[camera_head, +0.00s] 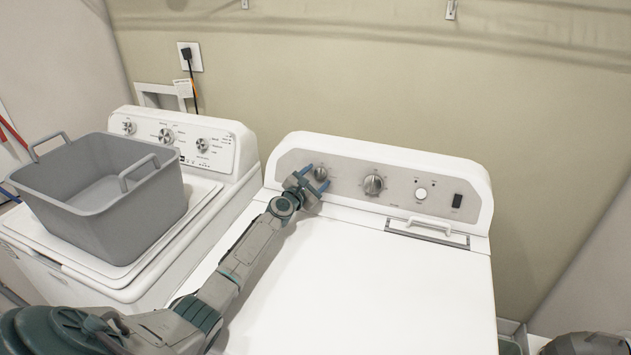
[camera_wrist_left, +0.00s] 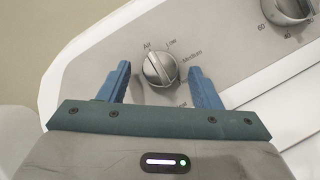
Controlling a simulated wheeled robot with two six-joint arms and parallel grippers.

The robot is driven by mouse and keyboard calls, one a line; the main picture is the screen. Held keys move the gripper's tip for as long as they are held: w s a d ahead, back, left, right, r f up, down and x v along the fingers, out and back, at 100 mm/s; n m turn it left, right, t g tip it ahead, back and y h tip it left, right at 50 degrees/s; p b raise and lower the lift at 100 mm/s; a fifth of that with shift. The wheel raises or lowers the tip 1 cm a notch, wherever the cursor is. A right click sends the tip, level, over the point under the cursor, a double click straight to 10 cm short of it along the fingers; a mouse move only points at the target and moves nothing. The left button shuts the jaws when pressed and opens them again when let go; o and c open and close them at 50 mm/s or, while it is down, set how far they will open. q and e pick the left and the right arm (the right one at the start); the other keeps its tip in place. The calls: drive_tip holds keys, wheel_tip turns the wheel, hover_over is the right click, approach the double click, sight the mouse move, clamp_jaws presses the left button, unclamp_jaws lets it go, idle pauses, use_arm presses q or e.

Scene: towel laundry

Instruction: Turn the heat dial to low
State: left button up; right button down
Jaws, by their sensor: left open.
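The heat dial (camera_head: 321,173) is a small silver knob at the left end of the right-hand machine's grey control panel. In the left wrist view the dial (camera_wrist_left: 161,69) has the labels Air, Low and Medium around it. Its ridge slants from upper left, near Air, to lower right; which end is the pointer I cannot tell. My left gripper (camera_head: 314,180) is open at the dial. In the left wrist view its blue fingers (camera_wrist_left: 159,76) stand on either side of the knob, with gaps showing.
A larger timer dial (camera_head: 373,185), a round white button (camera_head: 421,194) and a black switch (camera_head: 457,200) lie along the panel to the right. A grey basket (camera_head: 100,210) stands on the left-hand washer (camera_head: 215,150). The dryer's white top (camera_head: 370,290) is clear.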

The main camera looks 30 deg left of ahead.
use_arm(q)
drive_tip(key=shift+w, duration=0.1)
drive_tip(key=c, duration=1)
drive_tip(key=shift+m, duration=0.4)
drive_tip(key=m+h+b, duration=0.1)
drive_tip(key=m+g+b, duration=0.1)
drive_tip(key=m, duration=0.1)
drive_tip(key=m+h+b, duration=0.1)
drive_tip(key=m, duration=0.1)
drive_tip(key=shift+a+h, duration=0.25)
drive_tip(key=shift+h, duration=0.05)
drive_tip(key=m+g+h+b, duration=0.1)
drive_tip(key=m, duration=0.2)
drive_tip(key=shift+a+r, duration=0.1)
drive_tip(key=shift+r, duration=0.1)
drive_tip(key=shift+r+m+g+h+b, duration=0.15)
drive_tip(key=shift+m+g+h+b, duration=0.2)
drive_tip(key=shift+m+g, duration=0.65)
drive_tip(key=shift+m, duration=0.5)
